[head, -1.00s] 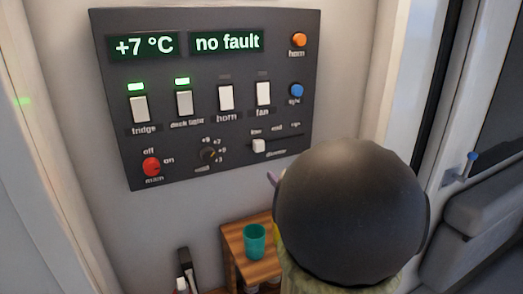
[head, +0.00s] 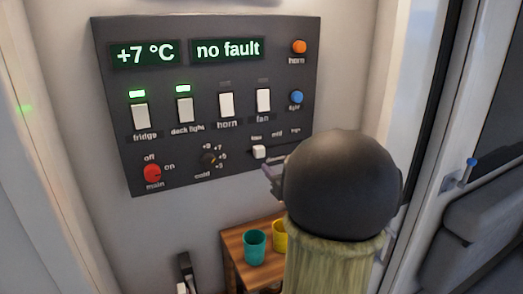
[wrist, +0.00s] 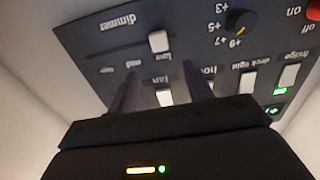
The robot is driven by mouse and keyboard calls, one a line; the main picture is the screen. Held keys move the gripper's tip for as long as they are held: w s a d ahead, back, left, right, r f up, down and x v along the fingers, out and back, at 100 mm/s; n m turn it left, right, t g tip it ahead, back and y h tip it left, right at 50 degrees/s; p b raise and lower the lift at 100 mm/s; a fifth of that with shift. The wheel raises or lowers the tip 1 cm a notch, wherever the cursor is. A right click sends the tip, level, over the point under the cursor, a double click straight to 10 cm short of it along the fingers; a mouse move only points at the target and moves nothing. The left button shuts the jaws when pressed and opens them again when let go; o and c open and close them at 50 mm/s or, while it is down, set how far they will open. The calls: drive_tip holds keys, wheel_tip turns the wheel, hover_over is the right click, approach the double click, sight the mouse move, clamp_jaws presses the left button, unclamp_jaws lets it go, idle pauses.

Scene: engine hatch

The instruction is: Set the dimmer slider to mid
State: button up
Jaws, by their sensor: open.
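The dimmer slider's white knob (head: 259,152) sits at the left end of its track, under the leftmost of its three labels, on the dark control panel (head: 220,180). The middle label reads mid. The track's right part is hidden behind my arm. In the wrist view, which shows the panel upside down, the knob (wrist: 159,40) lies beyond my fingertips, roughly between their lines. My gripper (wrist: 163,82) is open and empty, apart from the knob. In the head view my gripper (head: 271,176) shows only partly, just below and right of the knob.
A round black knob (head: 209,159) and a red main switch (head: 152,173) are left of the slider. Several white rocker switches (head: 226,105) are above. Below, a wooden shelf (head: 240,276) holds a teal cup (head: 255,246) and a yellow cup (head: 279,235).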

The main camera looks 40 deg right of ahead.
sight(261, 151)
drive_tip(key=p+x, duration=0.2)
drive_tip(key=x, duration=0.9)
drive_tip(key=shift+w+d+p, duration=0.1)
drive_tip(key=shift+p, duration=0.2)
drive_tip(key=shift+c, duration=0.2)
clamp_jaws()
